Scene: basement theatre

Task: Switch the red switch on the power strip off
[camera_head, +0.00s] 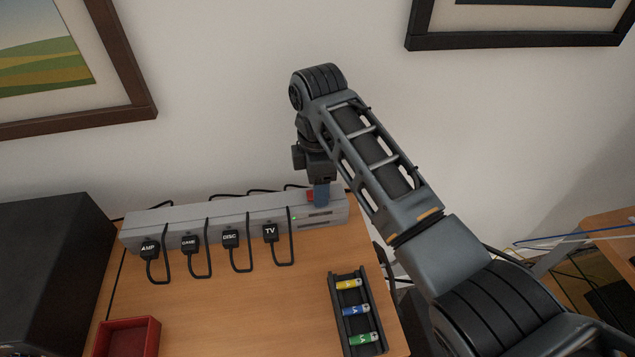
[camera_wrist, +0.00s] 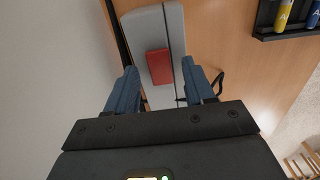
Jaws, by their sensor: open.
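The grey power strip (camera_head: 265,208) lies along the back of the wooden desk, with plugs labelled AMP, GAME, DISC and TV in its front. Its red switch (camera_wrist: 159,66) shows on top near the strip's right end in the wrist view. In the head view only a bit of the switch (camera_head: 311,196) shows beside my gripper (camera_head: 321,195). My gripper points down over the strip's right end. In the wrist view its blue fingers (camera_wrist: 160,90) are apart on either side of the strip, with the switch ahead between them. I cannot tell whether the fingers touch the strip.
A black tray (camera_head: 373,325) with several batteries stands at the desk's right front. A red open box (camera_head: 128,338) and a black speaker-like box (camera_head: 50,260) are at the left. Cables run in front of and behind the strip. The wall is close behind.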

